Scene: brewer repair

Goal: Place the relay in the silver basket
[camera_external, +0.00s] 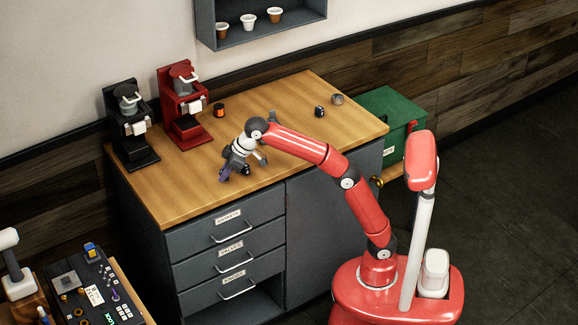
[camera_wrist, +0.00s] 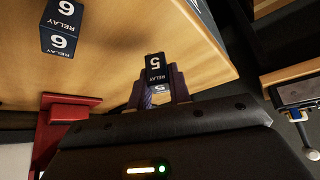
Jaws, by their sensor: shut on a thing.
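In the external view my gripper (camera_external: 234,171) is over the front left part of the wooden counter; the held relay is hard to make out there. A second dark relay (camera_wrist: 60,28), marked 6, is near it at the upper left of the wrist view. A small round grey thing (camera_external: 337,99) at the counter's back right may be the silver basket; it is too small to be sure.
A red brewer (camera_external: 184,105) and a black brewer (camera_external: 130,125) stand at the counter's back left. A small dark cube (camera_external: 319,111) and an orange-black cup (camera_external: 219,110) are on the counter (camera_external: 180,190). A green box (camera_external: 385,110) stands at its right. The middle right counter is mostly clear.

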